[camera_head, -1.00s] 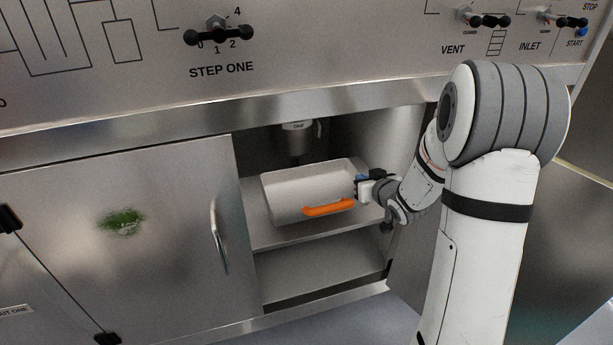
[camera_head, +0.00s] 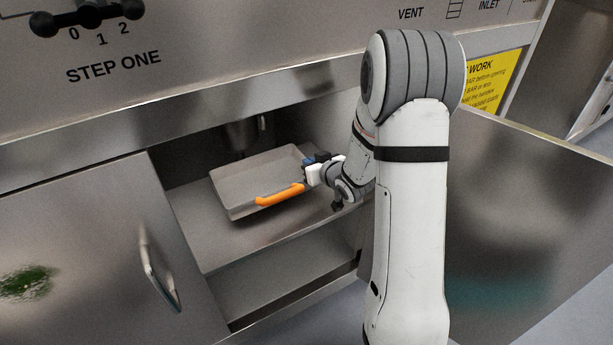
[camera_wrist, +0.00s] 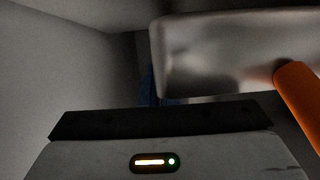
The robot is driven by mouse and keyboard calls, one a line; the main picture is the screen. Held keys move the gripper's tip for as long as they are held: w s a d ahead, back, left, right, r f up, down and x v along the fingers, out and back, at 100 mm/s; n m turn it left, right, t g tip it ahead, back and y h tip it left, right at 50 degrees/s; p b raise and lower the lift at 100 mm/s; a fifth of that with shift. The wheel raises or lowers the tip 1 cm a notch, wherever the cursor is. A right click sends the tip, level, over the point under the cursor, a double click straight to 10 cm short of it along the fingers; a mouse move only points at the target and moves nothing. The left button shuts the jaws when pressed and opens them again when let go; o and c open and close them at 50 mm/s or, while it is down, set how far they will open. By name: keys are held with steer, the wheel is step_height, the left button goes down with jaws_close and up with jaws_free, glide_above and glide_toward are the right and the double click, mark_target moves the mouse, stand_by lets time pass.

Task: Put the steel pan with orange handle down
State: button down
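The steel pan (camera_head: 257,180) is a shallow rectangular tray inside the open cabinet, its inside facing up and its orange handle (camera_head: 280,195) along the front right side. It is at the cabinet's upper shelf (camera_head: 240,240); I cannot tell whether its base rests fully on it. My gripper (camera_head: 309,167) is at the pan's right end, close to the handle. In the wrist view, the pan's wall (camera_wrist: 235,60) fills the upper right, with the handle (camera_wrist: 300,105) at the right edge. A blue finger part shows beside the pan's corner; the fingertips are mostly hidden.
A cabinet door with a handle (camera_head: 158,272) is at the left. A lower shelf (camera_head: 285,280) lies below. A fitting (camera_head: 243,135) hangs above the back of the pan. The cabinet's right wall is close to my wrist. Bare shelf shows in front of the pan.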

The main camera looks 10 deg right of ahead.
steer(key=shift+a+f+b, duration=0.1)
steer(key=shift+f+b, duration=0.45)
steer(key=shift+f, duration=1.05)
steer(key=shift+f, duration=0.15)
steer(key=c, duration=1.7)
jaws_free()
